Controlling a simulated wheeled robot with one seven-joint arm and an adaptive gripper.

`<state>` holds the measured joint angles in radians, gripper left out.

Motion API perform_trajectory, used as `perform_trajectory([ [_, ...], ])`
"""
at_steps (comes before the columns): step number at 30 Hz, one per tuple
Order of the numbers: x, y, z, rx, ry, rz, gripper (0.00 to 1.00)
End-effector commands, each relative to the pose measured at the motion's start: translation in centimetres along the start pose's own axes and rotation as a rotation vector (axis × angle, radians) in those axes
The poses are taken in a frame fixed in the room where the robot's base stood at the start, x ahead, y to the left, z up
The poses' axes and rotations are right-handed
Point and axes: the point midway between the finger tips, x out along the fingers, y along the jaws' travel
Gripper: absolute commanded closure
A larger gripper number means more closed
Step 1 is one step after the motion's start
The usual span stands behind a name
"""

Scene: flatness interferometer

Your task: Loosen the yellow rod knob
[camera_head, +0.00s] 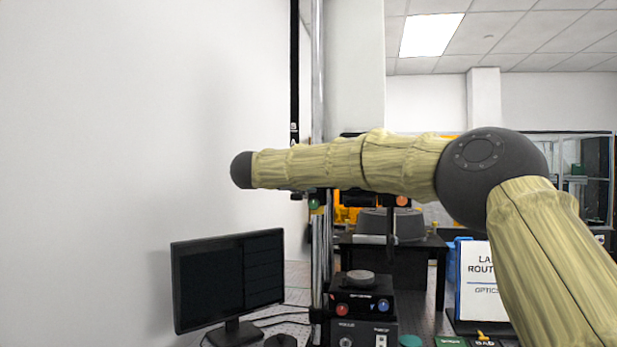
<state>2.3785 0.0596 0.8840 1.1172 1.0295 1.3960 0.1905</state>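The interferometer stand has a tall shiny vertical rod (317,90) and a dark base unit (362,299) with a red knob (342,309) and a blue knob (383,305). A grey round piece (360,277) sits on top of the base unit. A green knob (314,204) and an orange knob (402,200) show just under my arm. I cannot make out a yellow rod knob for certain; my arm crosses in front of the rod and hides part of the stand. My gripper does not show; only my arm links and a dark rounded joint are visible.
A black monitor (228,279) stands at the lower left, with cables and a dark mouse (281,340) beside it. A white sign (476,281) stands right of the stand. Small green boxes lie at the bottom right. The white wall at left is bare.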

Motion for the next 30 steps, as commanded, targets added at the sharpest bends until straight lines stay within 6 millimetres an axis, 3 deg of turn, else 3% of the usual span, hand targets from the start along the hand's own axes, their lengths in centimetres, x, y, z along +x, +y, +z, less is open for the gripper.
perform_trajectory([
  [15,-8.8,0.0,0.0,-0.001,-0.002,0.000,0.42],
  [21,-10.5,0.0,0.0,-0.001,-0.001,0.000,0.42],
  [30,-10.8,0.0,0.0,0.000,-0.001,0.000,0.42],
])
